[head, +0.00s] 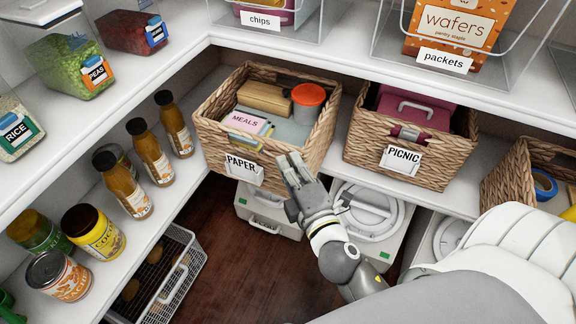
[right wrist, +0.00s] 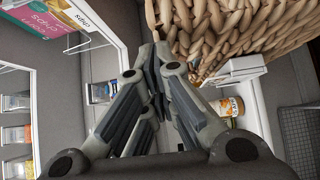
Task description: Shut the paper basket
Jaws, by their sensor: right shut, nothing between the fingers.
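The paper basket (head: 297,158) is a woven basket with a white PAPER label (head: 243,168) on its front. It sits on the middle shelf, pulled forward so its front hangs past the shelf edge. It holds books, a wooden box and an orange-lidded tub. My right gripper (head: 291,163) is shut and empty, close to the front of the basket, right of the label. In the right wrist view the fingertips (right wrist: 158,50) are together beside the basket's weave (right wrist: 225,30); I cannot tell if they touch it. My left gripper is not in view.
The picnic basket (head: 440,165) stands right of the paper basket, with another woven basket (head: 510,185) at the far right. Bottles (head: 152,155) and jars line the left shelf. White bins (head: 268,213) and a wire basket (head: 170,280) are lower down. Dark floor is open below.

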